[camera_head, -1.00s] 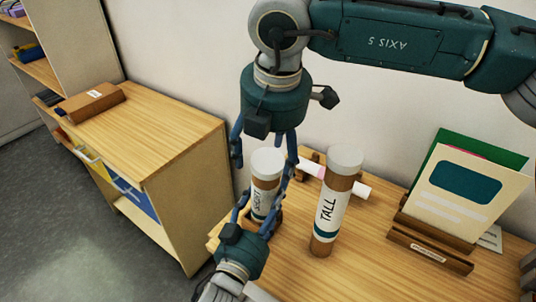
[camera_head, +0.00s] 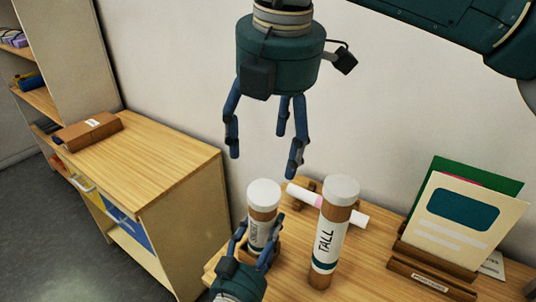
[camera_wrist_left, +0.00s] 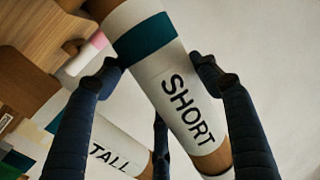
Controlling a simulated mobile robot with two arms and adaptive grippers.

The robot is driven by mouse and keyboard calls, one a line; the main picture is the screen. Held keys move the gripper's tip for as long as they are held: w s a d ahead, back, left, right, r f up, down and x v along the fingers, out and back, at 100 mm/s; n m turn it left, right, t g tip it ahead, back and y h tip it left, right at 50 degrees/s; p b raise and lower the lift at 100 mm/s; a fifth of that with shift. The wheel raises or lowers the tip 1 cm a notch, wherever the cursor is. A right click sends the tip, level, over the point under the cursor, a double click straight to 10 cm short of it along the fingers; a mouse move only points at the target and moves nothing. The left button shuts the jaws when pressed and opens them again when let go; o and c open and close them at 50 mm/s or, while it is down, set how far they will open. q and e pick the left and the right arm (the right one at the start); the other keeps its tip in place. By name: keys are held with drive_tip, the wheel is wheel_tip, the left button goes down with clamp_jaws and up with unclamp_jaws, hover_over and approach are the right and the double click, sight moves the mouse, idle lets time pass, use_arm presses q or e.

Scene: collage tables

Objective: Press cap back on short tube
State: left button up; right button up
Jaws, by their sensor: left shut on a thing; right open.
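The short tube (camera_head: 262,229) stands upright on the table, a brown tube with a white label. Its white cap (camera_head: 264,190) sits on its top end; I cannot tell if it is fully seated. My left gripper (camera_head: 256,246) is shut around the tube's lower part. In the left wrist view the short tube (camera_wrist_left: 175,85) lies between the fingers, its "SHORT" label showing. My right gripper (camera_head: 266,150) is open and empty, above the cap and apart from it, fingers pointing down.
The tall tube (camera_head: 330,235), white-capped, stands close to the right of the short tube. A white and pink roll (camera_head: 350,214) lies behind it. A holder (camera_head: 432,276) with upright cards (camera_head: 468,215) is at the right. A lower wooden cabinet (camera_head: 150,160) is at the left.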

use_arm(q)
drive_tip(key=o, duration=1.8)
drive_tip(key=v, duration=1.2)
